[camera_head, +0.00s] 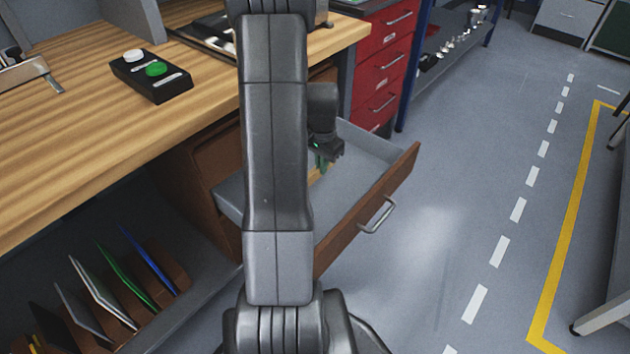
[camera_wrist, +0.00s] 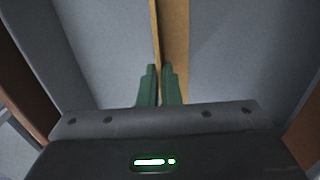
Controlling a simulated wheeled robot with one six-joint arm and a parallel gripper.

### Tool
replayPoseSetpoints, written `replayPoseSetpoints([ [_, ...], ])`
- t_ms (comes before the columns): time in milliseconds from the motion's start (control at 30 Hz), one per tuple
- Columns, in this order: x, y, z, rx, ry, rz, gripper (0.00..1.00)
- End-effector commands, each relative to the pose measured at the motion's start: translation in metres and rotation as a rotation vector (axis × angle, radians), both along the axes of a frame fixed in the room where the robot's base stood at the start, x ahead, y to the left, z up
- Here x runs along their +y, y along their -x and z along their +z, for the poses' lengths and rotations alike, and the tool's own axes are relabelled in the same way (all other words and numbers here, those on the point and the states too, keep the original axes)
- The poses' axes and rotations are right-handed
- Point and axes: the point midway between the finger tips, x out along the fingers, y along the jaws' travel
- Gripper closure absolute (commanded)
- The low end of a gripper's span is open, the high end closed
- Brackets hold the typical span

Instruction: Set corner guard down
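In the wrist view, a long tan-brown angled strip, which looks like the corner guard (camera_wrist: 174,30), runs from the top edge down to my fingertips. My gripper (camera_wrist: 160,72) has its green fingers close together, with the strip's thin edge between them. The strip's far end is out of that view. In the head view, my gripper (camera_head: 321,162) points down inside the open drawer (camera_head: 345,215); a small bit of tan shows beside the fingers, and my arm hides much of the rest. I cannot tell whether the strip touches the drawer floor.
The wooden workbench (camera_head: 90,130) stands at the left with a black button box (camera_head: 150,76) on it. A red drawer cabinet (camera_head: 382,65) stands behind the open drawer. Upright coloured panels (camera_head: 125,270) stand in a rack below the bench.

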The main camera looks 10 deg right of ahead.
Motion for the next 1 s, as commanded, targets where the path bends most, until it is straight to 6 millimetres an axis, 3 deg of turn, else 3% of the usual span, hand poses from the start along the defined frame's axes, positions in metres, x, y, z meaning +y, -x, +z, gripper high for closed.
replayPoseSetpoints([
  [433, 0.0, 0.001, -0.052, 0.003, 0.0, 0.001, 1.0],
  [833, 0.0, 0.0, -0.057, 0.0, 0.0, 0.001, 1.0],
  [933, 0.0, 0.0, -0.055, 0.0, 0.0, 0.001, 0.77],
  [1000, 0.0, 0.0, -0.055, 0.0, 0.0, 0.001, 0.75],
])
